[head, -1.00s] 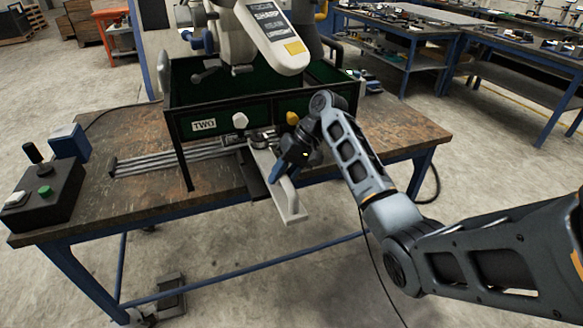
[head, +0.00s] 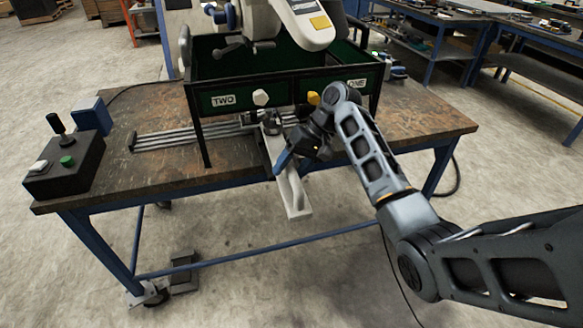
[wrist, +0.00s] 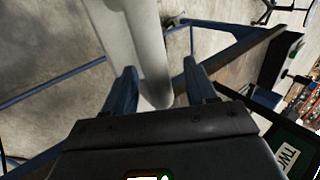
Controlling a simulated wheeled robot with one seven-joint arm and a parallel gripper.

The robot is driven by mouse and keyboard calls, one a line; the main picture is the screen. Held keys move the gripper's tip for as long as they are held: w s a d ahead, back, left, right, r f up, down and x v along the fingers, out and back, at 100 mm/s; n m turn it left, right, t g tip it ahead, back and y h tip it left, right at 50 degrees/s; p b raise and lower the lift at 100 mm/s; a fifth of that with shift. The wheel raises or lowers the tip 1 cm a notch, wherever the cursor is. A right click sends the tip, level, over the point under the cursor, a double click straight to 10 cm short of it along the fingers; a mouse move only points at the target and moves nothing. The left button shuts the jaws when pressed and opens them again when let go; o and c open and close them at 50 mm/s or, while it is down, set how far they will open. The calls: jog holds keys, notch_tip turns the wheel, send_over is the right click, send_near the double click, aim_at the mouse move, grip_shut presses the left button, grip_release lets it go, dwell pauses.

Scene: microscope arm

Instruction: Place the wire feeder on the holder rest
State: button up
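My gripper (head: 284,161) is low in front of the workbench's front edge, beside a pale grey arm with a raised rounded bar (head: 294,193) that sticks out over the floor. In the wrist view, my two blue fingers (wrist: 159,80) stand apart with the bar (wrist: 148,55) between them. A gap shows beside the right finger. I cannot tell for sure which part is the wire feeder or the holder rest. A dark metal fitting (head: 270,127) sits at the arm's inner end, partly behind my wrist.
The wooden workbench (head: 440,118) carries a green-panelled frame (head: 288,97) labelled TWO and ONE, with a white knob and a yellow knob. Metal rails (head: 165,138) run left. A black control box (head: 65,165) stands front left. A white machine head (head: 305,22) hangs above.

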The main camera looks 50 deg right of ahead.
jog(key=p+v, duration=0.2)
jog(key=v, duration=1)
